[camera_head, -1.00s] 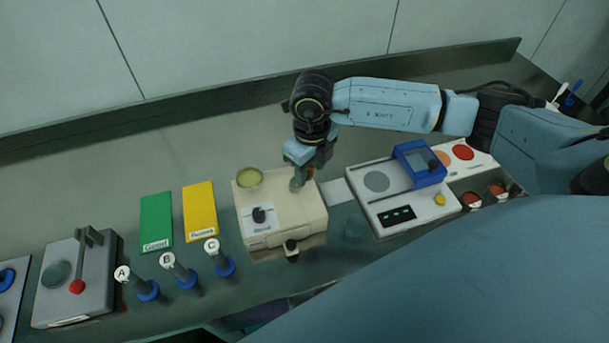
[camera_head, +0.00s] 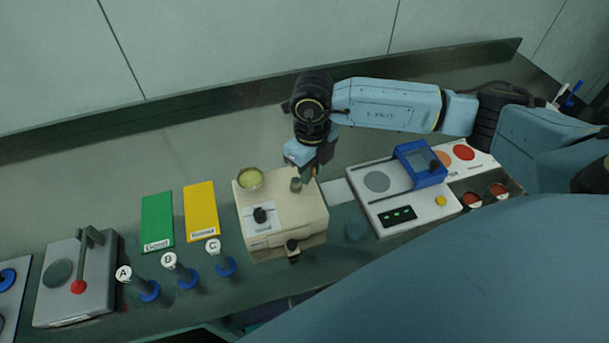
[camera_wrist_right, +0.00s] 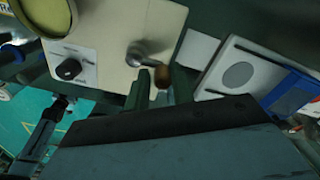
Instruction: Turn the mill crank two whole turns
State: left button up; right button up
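The mill is a cream box (camera_head: 285,222) in the middle of the bench, with a dark knob (camera_head: 260,215) on its top and a round yellowish cup (camera_head: 250,179) at a back corner. Its crank has a metal hub and arm (camera_wrist_right: 142,57) and a brown handle knob (camera_wrist_right: 162,76), clear in the right wrist view. My right gripper (camera_wrist_right: 160,86) reaches down at the mill's right back corner, one finger on each side of the brown knob, seemingly closed on it. In the head view the gripper (camera_head: 310,172) partly hides the crank. My left gripper is not visible.
Right of the mill is a white device (camera_head: 415,208) with a blue frame (camera_head: 420,165). Left are a yellow card (camera_head: 200,210), a green card (camera_head: 157,218), labelled posts A, B, C (camera_head: 178,270) and a grey box with a red-knobbed lever (camera_head: 79,286). Bench behind the mill is clear.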

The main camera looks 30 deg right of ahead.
jog(key=shift+w+d+f, duration=0.1)
jog(key=shift+d, duration=0.15)
jog(key=shift+c, duration=0.7)
jog(key=shift+a, duration=0.1)
jog(key=shift+s+a, duration=0.35)
jog(key=shift+s, duration=0.45)
jog(key=shift+a, duration=0.1)
jog(key=shift+s+a, duration=0.1)
jog(key=shift+s+a+p, duration=0.35)
jog(key=shift+s+a, duration=0.05)
jog(key=shift+a, duration=0.4)
